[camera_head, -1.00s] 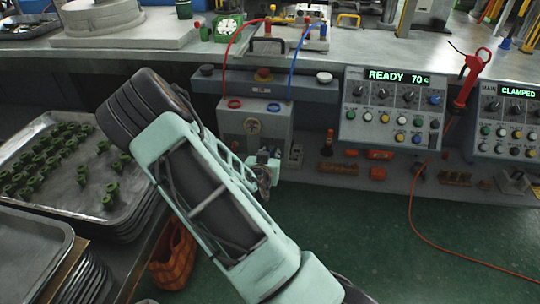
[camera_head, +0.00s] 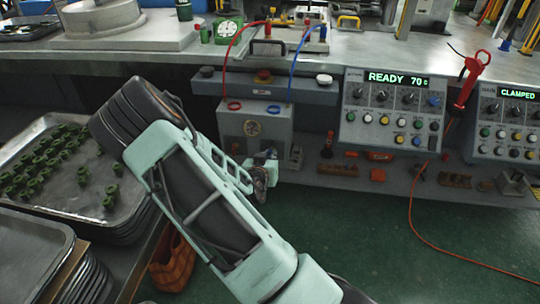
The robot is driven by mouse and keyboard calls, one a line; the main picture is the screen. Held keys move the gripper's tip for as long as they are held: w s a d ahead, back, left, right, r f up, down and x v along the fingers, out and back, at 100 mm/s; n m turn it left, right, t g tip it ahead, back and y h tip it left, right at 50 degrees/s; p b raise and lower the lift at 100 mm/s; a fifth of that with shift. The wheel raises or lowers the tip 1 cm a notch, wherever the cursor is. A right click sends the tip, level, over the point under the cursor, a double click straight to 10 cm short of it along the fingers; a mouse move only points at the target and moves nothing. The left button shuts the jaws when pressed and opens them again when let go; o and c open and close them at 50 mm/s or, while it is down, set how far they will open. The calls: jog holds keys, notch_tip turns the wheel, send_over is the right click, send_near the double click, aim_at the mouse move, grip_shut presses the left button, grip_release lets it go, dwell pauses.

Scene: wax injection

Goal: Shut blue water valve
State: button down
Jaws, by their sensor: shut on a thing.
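A grey box (camera_head: 231,125) stands under the bench edge, with a round gauge on its front. A red and a blue ring (camera_head: 273,108) sit on its top, with a red and a blue hose above them. My gripper (camera_head: 262,176) is low at the front right of this box, small and partly hidden by my mint-green arm. Its jaws are shut at what seems to be the blue water valve. The valve itself is mostly hidden, and its handle's angle cannot be made out.
A control panel (camera_head: 395,112) reading READY 70 is to the right. A red-handled tool (camera_head: 470,80) hangs beside it, with an orange cable to the floor. A tray (camera_head: 125,205) of green parts is at left. The green floor (camera_head: 380,240) is clear.

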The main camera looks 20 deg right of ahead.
jog(key=shift+w+a+f+n+g+h+b, duration=0.15)
jog(key=shift+n+h+b, duration=0.3)
jog(key=shift+n+h, duration=1.2)
jog(key=shift+w+a+f+n+g+h+b, duration=0.1)
jog(key=shift+n+g+h+b, duration=0.45)
jog(key=shift+n, duration=2.05)
jog(key=shift+w+a+f+n+t+h+b, duration=0.15)
jog(key=shift+n+h+b, duration=0.15)
jog(key=shift+n+h, duration=1.45)
jog(key=shift+s+d+r+n+y, duration=0.1)
jog(key=shift+n+y, duration=0.25)
jog(key=shift+n, duration=0.15)
jog(key=c, duration=2.1)
grip_release()
jog(key=v, duration=1.2)
